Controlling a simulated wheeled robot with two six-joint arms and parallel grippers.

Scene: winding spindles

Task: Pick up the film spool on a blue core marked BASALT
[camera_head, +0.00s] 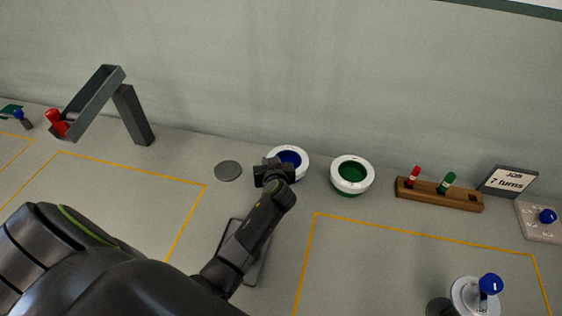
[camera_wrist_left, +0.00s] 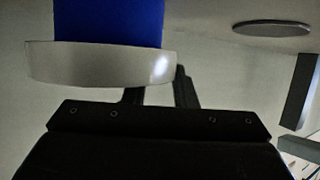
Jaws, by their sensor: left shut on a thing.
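The white film spool with a blue core (camera_head: 291,157) is at the back middle of the table in the head view. I cannot read any marking on it. My left gripper (camera_head: 274,172) is at its near left side, shut on it, and hides part of its rim. In the left wrist view the spool's pale band (camera_wrist_left: 100,65) and blue core fill the upper left, with the fingers (camera_wrist_left: 160,88) partly hidden behind the band. I cannot tell whether the spool is clear of the table. My right gripper is not in view.
A white spool with a green core (camera_head: 352,175) stands close on the right. A dark grey disc (camera_head: 228,170) lies on the left. A wooden block with red and green pegs (camera_head: 440,194), a "JOB 7 turns" sign (camera_head: 509,181) and a blue-knobbed winder (camera_head: 477,297) are further right.

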